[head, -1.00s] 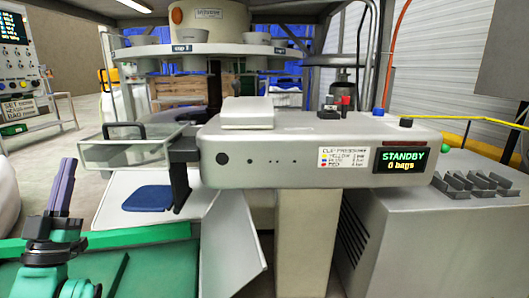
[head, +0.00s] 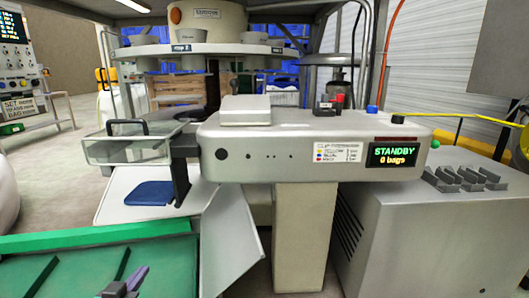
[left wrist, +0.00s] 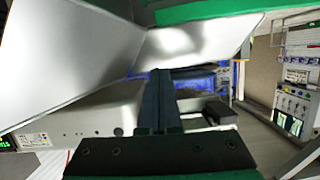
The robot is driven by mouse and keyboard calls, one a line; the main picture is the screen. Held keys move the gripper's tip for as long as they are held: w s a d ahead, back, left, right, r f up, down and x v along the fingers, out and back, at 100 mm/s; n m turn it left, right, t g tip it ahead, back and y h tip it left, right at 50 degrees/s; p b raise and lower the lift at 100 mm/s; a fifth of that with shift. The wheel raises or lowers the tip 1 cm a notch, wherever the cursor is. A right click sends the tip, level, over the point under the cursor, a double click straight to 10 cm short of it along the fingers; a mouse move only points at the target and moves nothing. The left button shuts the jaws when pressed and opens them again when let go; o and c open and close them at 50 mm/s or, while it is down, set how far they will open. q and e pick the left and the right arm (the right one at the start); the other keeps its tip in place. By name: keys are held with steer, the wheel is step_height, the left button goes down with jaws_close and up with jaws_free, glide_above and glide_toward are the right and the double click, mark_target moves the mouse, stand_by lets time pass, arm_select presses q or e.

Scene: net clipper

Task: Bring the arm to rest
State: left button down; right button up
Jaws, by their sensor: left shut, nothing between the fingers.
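My left gripper (head: 137,277) shows only in part at the bottom left of the head view, over the green tray (head: 70,275). Its purple fingers point up and to the right, and the rest of it is cut off by the lower edge. In the left wrist view its two dark fingers (left wrist: 167,100) lie together, shut, with nothing held between them. The net clipper (head: 300,150) stands ahead, and its display (head: 391,155) reads STANDBY and 0 bags. My right gripper is not in view.
A clear guard box (head: 128,150) with a black handle sits at the clipper's left end. A blue pad (head: 150,193) lies below it on a pale chute. A grey cabinet (head: 430,235) with metal blocks stands at right. A control panel (head: 15,75) is at far left.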

arm_select(q)
steer(key=s+d+f+m+g+h+p, duration=0.1)
steer(key=s+d+f+g+p, duration=0.25)
steer(key=s+f, duration=0.45)
steer(key=s+d+f+m+g+p, duration=0.1)
steer(key=s+d+f+g+p, duration=0.2)
steer(key=s+f+g, duration=0.35)
steer(key=s+d+f+g+h+p, duration=0.1)
steer(key=s+d+f+g+p, duration=0.2)
steer(key=s+f, duration=0.55)
steer(key=s+a+f+p, duration=0.1)
steer(key=s+a+p, duration=0.1)
steer(key=s+p, duration=0.6)
steer(key=s+a+f+y+p, duration=0.1)
steer(key=s+a+p, duration=0.2)
steer(key=s+p, duration=0.4)
steer(key=p, duration=0.3)
steer(key=shift+s+a+f+m+g+p, duration=0.2)
steer(key=shift+s+m+g+p, duration=0.1)
steer(key=shift+s+g, duration=0.1)
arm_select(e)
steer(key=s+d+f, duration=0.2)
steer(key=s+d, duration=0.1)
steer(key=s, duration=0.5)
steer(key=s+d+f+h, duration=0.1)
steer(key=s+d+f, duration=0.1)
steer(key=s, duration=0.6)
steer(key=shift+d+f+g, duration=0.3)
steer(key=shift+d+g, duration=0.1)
